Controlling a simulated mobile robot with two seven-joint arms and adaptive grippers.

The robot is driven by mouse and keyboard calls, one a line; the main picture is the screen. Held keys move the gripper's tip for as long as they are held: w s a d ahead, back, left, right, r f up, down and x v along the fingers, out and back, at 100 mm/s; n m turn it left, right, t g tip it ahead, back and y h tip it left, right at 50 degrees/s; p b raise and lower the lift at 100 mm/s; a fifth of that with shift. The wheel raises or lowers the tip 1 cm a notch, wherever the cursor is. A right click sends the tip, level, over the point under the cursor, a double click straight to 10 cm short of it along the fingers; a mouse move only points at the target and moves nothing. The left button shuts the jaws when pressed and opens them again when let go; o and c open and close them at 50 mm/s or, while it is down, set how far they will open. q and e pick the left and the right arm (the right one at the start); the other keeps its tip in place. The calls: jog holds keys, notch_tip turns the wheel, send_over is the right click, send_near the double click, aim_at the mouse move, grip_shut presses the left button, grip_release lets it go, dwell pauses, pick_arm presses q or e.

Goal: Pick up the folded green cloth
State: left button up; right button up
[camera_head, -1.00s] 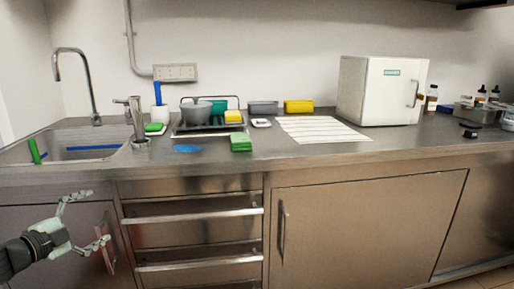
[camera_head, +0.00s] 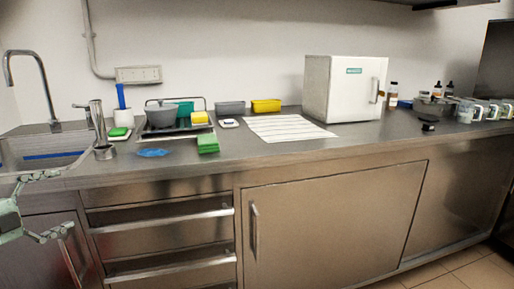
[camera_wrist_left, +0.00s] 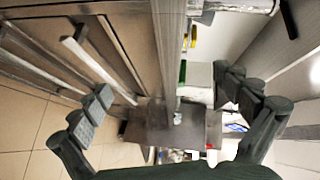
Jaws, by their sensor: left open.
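The folded green cloth (camera_head: 208,144) lies on the steel counter near its front edge, right of a blue cloth (camera_head: 153,152). It is in plain view in the head view. My left gripper (camera_head: 66,201) is at the left edge of the head view, in front of the counter and well left of the cloth. Its fingers are spread and empty. In the left wrist view the two open fingers (camera_wrist_left: 165,95) show with nothing between them in their grip. A small green patch there (camera_wrist_left: 182,72) is too small to identify. My right gripper is not in view.
A tap (camera_head: 99,130) and sink stand at the left. Behind the cloth is a dish rack (camera_head: 160,129) with bowls and a yellow sponge. A striped sheet (camera_head: 290,128) and white cabinet freezer (camera_head: 345,88) are to the right. Drawer handles (camera_head: 165,221) project below the counter.

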pick_arm(q)
notch_tip(320, 180, down, 6)
jog(key=a+n+y, duration=0.2)
jog(key=n, duration=0.1)
jog(key=shift+s+a+t, duration=0.15)
jog(key=shift+s+t, duration=0.1)
jog(key=shift+t, duration=0.05)
jog(key=shift+f, duration=0.15)
